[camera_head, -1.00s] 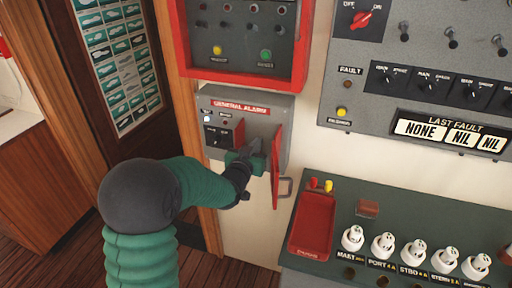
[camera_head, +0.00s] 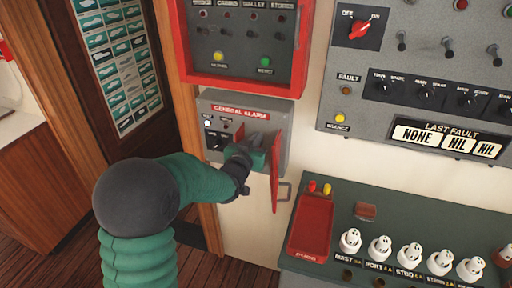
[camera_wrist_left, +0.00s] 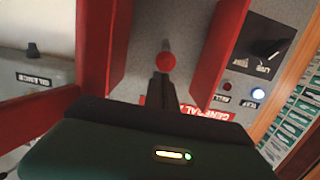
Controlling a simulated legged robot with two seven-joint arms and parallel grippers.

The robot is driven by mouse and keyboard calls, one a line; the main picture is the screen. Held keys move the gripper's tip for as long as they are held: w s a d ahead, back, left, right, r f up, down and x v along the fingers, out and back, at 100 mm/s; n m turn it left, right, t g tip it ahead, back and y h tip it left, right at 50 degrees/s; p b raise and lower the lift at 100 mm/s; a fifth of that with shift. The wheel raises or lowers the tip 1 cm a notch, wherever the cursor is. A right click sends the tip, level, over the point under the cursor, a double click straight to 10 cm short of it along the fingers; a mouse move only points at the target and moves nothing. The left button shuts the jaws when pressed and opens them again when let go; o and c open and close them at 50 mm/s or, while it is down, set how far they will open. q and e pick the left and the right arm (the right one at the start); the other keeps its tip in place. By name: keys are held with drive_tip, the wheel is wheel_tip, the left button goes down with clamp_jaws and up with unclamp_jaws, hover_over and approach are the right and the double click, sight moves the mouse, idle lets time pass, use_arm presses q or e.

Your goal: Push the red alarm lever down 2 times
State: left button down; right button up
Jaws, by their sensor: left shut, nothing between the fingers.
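The grey general alarm box (camera_head: 218,103) is on the wall in the middle of the head view. The red round knob of the alarm lever (camera_wrist_left: 166,62) shows in the left wrist view between two red side plates. My left gripper (camera_head: 254,153) is at the front of the box and hides the lever in the head view. In the wrist view its dark fingers (camera_wrist_left: 162,88) are shut and empty, with their tips right at the knob. I cannot tell whether they touch it. My right gripper is not in view.
A red-framed panel (camera_head: 245,82) is mounted just above the box. A green console with a red tray (camera_head: 311,228) and several white knobs stands at the lower right. A grey switch panel (camera_head: 350,60) fills the upper right. A silence button (camera_wrist_left: 33,52) shows in the wrist view.

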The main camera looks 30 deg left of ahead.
use_arm(q)
drive_tip(key=shift+r, duration=0.2)
drive_tip(key=v, duration=0.9)
idle(0.4)
idle(0.5)
